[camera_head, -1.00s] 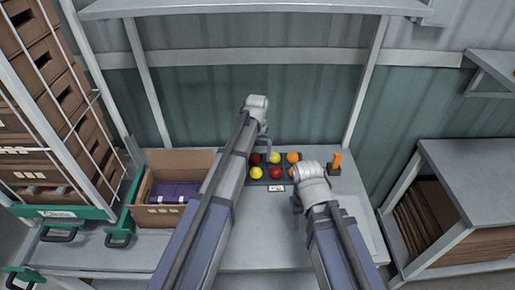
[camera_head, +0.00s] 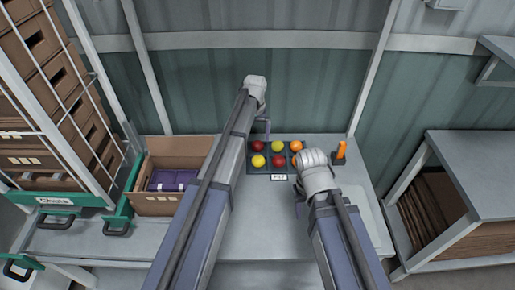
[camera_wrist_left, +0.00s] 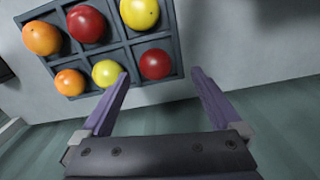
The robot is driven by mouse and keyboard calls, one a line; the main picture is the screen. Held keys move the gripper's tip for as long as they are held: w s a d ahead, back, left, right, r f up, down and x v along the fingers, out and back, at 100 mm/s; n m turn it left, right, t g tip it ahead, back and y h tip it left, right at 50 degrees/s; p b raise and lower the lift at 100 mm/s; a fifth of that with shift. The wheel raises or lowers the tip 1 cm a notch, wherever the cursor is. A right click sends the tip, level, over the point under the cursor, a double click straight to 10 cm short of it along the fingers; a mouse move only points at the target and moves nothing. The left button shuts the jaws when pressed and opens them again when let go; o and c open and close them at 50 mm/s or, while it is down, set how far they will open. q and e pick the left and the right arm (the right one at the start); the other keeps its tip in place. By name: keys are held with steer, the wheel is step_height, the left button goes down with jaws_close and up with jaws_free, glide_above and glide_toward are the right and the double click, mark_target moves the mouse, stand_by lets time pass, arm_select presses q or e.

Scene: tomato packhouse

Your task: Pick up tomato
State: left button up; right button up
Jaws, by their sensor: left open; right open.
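A dark compartment tray (camera_head: 268,170) holds red, yellow and orange tomatoes on the bench, one per compartment. In the left wrist view, a red tomato (camera_wrist_left: 155,64) sits in a corner compartment, just beyond and between my left fingertips. A yellow tomato (camera_wrist_left: 106,73) is beside it, near one finger. My left gripper (camera_wrist_left: 160,80) is open and empty. In the head view, my left gripper (camera_head: 262,129) is at the tray's back left. My right gripper (camera_head: 299,186) is open at the tray's right front. Its wrist hides the tray's front right corner.
A cardboard box (camera_head: 160,205) with purple contents stands left on the bench. An orange-handled item (camera_head: 341,150) stands in a dark holder right of the tray. A corrugated wall is behind the bench. The bench (camera_head: 255,225) is clear between my forearms.

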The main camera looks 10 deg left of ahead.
mark_target(257, 142)
arm_select(q)
steer(key=shift+w+d+f+b, duration=0.1)
steer(key=shift+d+f+b, duration=0.1)
steer(key=shift+f+b, duration=1.15)
steer(key=shift+w+d+f+b, duration=0.1)
steer(key=shift+d+f+b, duration=0.05)
steer(key=shift+f+b, duration=1.1)
arm_select(e)
steer(key=shift+f, duration=2.65)
steer(key=shift+r, duration=0.1)
arm_select(q)
steer(key=c, duration=1)
